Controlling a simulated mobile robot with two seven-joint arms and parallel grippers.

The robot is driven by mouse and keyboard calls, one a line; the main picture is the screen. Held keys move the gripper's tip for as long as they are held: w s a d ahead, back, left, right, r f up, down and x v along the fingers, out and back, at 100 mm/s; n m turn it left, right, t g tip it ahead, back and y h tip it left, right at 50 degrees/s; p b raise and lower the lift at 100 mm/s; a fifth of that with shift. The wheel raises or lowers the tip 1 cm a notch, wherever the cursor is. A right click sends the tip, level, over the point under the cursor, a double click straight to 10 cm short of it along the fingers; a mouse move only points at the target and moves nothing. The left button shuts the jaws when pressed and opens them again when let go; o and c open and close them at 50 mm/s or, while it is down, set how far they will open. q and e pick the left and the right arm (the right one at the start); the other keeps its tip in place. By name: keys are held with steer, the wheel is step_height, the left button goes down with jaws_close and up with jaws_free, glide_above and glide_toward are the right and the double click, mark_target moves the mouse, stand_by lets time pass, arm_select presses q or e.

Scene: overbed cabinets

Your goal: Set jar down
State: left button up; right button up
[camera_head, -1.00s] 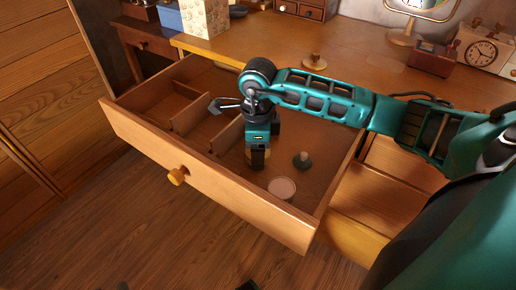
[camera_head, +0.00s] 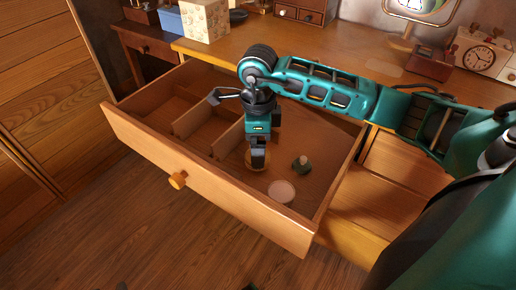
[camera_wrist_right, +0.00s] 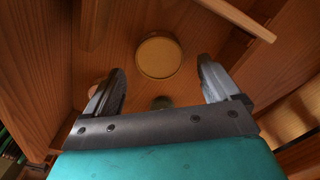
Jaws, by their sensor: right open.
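My right gripper (camera_head: 258,160) reaches down into the open drawer. In the right wrist view its two fingers (camera_wrist_right: 160,88) are spread apart with nothing held. A round amber jar (camera_wrist_right: 158,56) stands on the drawer floor beyond the fingertips. In the head view the jar (camera_head: 250,164) is mostly hidden behind the gripper, so I cannot tell there whether they touch. My left gripper is not clearly in view.
A dark green piece with a pinkish knob (camera_head: 301,164) and a pale pink disc (camera_head: 282,191) lie to the right in the same compartment. Wooden dividers (camera_head: 194,121) and the drawer front (camera_head: 215,192) bound the space. The desk top is above and behind.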

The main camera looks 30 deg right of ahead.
step_height(320, 180, up, 8)
steer(key=p, duration=0.1)
steer(key=shift+r, duration=0.2)
steer(key=shift+p, duration=0.3)
